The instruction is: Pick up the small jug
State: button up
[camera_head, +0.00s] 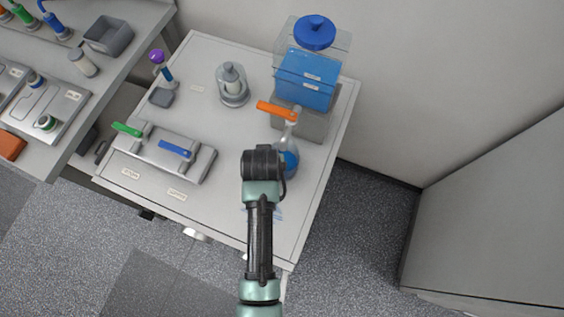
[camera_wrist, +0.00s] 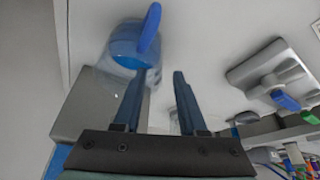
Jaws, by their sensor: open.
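The small jug (camera_head: 290,160) looks like a clear vessel with blue liquid, partly hidden behind my arm on the white worktop. In the wrist view, a blue, clear-walled vessel with a blue handle (camera_wrist: 149,30), which looks like the jug (camera_wrist: 122,45), is at the upper left, beyond the fingertips. My gripper (camera_wrist: 160,75) is open, with bare worktop visible between its fingers. The left finger overlaps the vessel's lower edge in the picture; I cannot tell if they touch. In the head view the fingers are hidden under my wrist.
A blue tank (camera_head: 305,80) with a blue knob stands on a grey block (camera_head: 308,125) behind the jug, near an orange lever (camera_head: 277,110). A glass-covered cylinder (camera_head: 232,85) stands further left. A metal fixture (camera_head: 165,152) with green and blue levers lies left of my arm.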

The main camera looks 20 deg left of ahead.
jog(key=shift+x, duration=2.15)
jog(key=shift+d, duration=0.15)
grip_shut()
